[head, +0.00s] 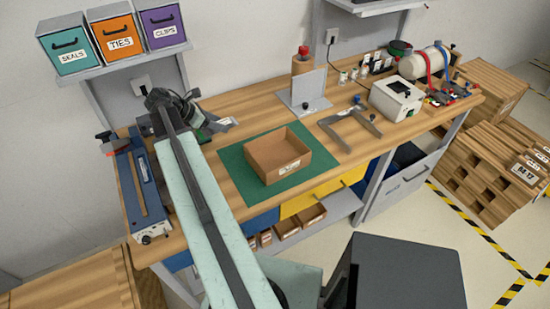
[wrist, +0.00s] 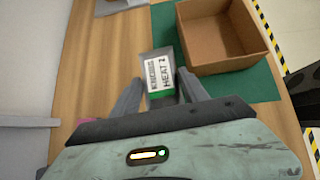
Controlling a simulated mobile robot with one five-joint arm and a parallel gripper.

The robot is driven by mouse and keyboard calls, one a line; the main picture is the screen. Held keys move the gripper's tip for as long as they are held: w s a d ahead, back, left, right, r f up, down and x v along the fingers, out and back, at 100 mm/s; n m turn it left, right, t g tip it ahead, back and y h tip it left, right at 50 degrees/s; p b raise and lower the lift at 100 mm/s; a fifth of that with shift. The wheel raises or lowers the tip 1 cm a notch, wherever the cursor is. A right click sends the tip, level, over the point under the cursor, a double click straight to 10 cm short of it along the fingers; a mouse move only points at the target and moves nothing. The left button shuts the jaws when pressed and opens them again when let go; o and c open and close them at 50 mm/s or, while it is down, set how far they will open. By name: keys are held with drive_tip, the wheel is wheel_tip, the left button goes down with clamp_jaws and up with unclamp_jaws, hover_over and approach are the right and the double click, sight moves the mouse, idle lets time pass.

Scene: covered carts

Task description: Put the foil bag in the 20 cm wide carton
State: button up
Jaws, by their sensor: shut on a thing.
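The foil bag (wrist: 160,72) is silver-grey with a white and green label reading HEAT. In the wrist view it lies between the fingers of my gripper (wrist: 160,80), which is shut on it. In the head view the bag (head: 220,123) shows partly beyond my arm, at the left back of the bench. The carton (head: 292,172) is brown, open-topped and looks empty. It stands on a green mat (head: 243,178) with a small label on its near wall. In the wrist view the carton (wrist: 226,66) is just right of the bag, apart from it.
A blue sealing machine (head: 144,195) stands at the bench's left end. Behind the carton are a grey stand (head: 300,95) and a bottle (head: 302,62). A grey bracket (head: 350,128) and a white box (head: 396,98) are to its right.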

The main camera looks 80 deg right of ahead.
drive_tip(key=s+d+f+b, duration=0.2)
drive_tip(key=s+d+f, duration=0.1)
drive_tip(key=s+d, duration=0.65)
drive_tip(key=shift+m, duration=0.4)
drive_tip(key=f+b, duration=1)
drive_tip(key=shift+s+a+f+b, duration=0.1)
drive_tip(key=shift+a+f+b, duration=0.05)
drive_tip(key=shift+a+b, duration=0.25)
drive_tip(key=o, duration=1.3)
drive_tip(key=shift+c, duration=0.2)
